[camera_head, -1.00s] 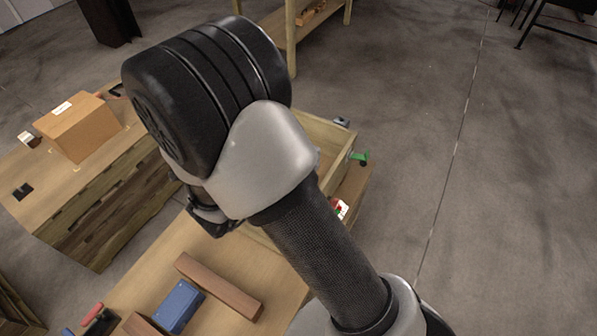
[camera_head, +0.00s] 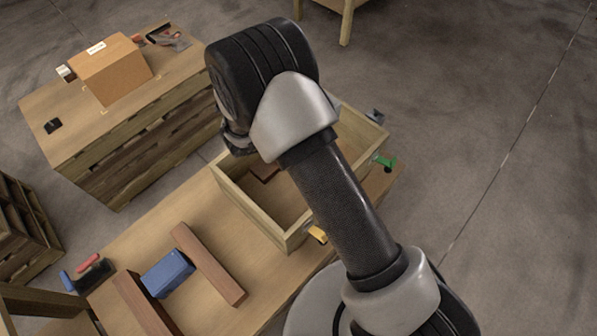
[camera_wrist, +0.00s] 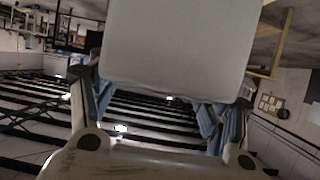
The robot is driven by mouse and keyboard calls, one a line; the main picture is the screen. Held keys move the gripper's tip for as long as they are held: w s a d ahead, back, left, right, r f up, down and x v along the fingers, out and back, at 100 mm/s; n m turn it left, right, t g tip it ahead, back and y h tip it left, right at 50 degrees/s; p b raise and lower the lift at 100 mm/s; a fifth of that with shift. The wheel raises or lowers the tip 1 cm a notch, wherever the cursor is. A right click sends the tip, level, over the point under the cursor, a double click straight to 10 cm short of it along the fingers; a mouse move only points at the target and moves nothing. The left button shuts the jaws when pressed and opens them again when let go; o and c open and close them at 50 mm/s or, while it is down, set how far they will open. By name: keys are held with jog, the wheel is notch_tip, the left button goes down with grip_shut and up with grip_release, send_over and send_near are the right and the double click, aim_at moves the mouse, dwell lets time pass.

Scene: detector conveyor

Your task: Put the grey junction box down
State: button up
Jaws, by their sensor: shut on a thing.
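The grey junction box (camera_wrist: 178,48) fills the upper middle of the wrist view as a pale, smooth-faced block. My gripper (camera_wrist: 160,108) is shut on it, with a blue-grey finger at each side of its lower part. The wrist view shows no surface touching the box. In the head view my arm hides both the gripper and the box. My arm reaches over the right part of a wooden workbench (camera_head: 215,265) and an open wooden crate (camera_head: 240,205) on it.
A blue block (camera_head: 167,274) sits between two brown wooden bars (camera_head: 208,264) on the workbench. A cardboard box (camera_head: 112,72) stands on another wooden table (camera_head: 75,105) at the upper left. A green clamp (camera_head: 385,162) is at the crate's right side. Bare bench shows left of the crate.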

jog(key=shift+w+a+f, duration=0.5)
jog(key=shift+a, duration=0.15)
jog(key=shift+w+a+f, duration=0.45)
jog(key=shift+w+a, duration=0.05)
jog(key=shift+a, duration=0.1)
notch_tip(320, 180, down, 20)
jog(key=b, duration=0.6)
jog(key=shift+f+b, duration=0.35)
jog(key=shift+f+b, duration=0.25)
jog(key=shift+b, duration=0.1)
jog(key=o, duration=2)
jog(key=shift+f, duration=0.1)
jog(key=shift+o, duration=0.2)
